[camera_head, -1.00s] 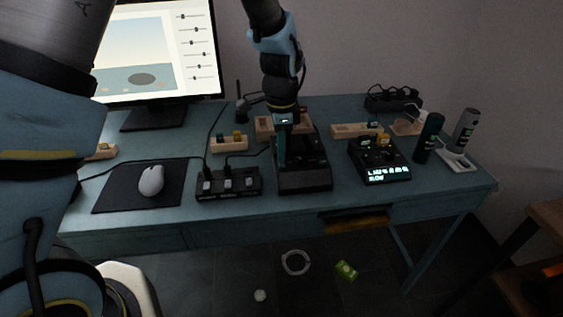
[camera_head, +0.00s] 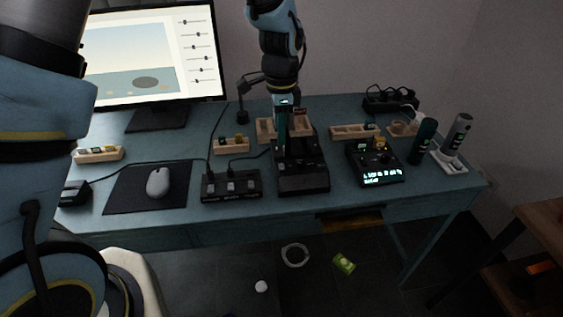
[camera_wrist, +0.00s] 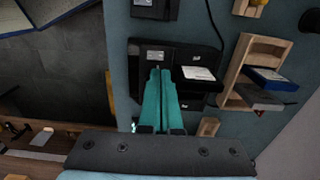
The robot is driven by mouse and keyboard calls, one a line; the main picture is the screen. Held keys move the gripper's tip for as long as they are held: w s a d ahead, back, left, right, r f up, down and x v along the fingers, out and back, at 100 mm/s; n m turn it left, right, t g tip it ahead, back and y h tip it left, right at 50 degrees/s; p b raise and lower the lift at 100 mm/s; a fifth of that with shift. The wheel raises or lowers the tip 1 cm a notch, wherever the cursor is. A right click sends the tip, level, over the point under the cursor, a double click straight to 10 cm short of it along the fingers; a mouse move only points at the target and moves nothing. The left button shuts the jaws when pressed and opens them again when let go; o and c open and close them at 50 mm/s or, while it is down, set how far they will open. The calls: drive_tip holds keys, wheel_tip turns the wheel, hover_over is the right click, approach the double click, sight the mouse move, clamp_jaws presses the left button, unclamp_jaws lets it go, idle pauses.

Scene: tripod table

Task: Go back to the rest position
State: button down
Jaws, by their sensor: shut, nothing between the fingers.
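My gripper (camera_head: 283,158) hangs over the middle of the teal table (camera_head: 330,203), pointing down, with its teal fingers together and nothing between them. In the wrist view the shut fingers (camera_wrist: 159,101) lie in front of a black device (camera_wrist: 148,57).
A black switch box (camera_head: 231,187), a mouse (camera_head: 158,182) on a mat and a monitor (camera_head: 150,60) stand to the left. A lit display box (camera_head: 376,172), a dark green bottle (camera_head: 423,141) and a grey bottle (camera_head: 457,135) stand to the right. Wooden trays (camera_head: 355,131) sit behind.

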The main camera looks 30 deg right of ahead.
idle(0.4)
drive_tip(key=w+a+r+n, duration=0.2)
drive_tip(key=w+a+n, duration=0.25)
drive_tip(key=a, duration=0.45)
drive_tip(key=w+a+r+n, duration=0.3)
drive_tip(key=w+a+n, duration=0.15)
drive_tip(key=a, duration=0.45)
drive_tip(key=s+a+r+n, duration=0.1)
drive_tip(key=s+a+n, duration=0.1)
drive_tip(key=a+n, duration=0.4)
drive_tip(key=s+a+r+n+t, duration=0.1)
drive_tip(key=a+n, duration=0.6)
drive_tip(key=a, duration=0.8)
drive_tip(key=shift+s+r+t, duration=0.25)
drive_tip(key=shift+s+t, duration=0.05)
drive_tip(key=shift+s, duration=0.5)
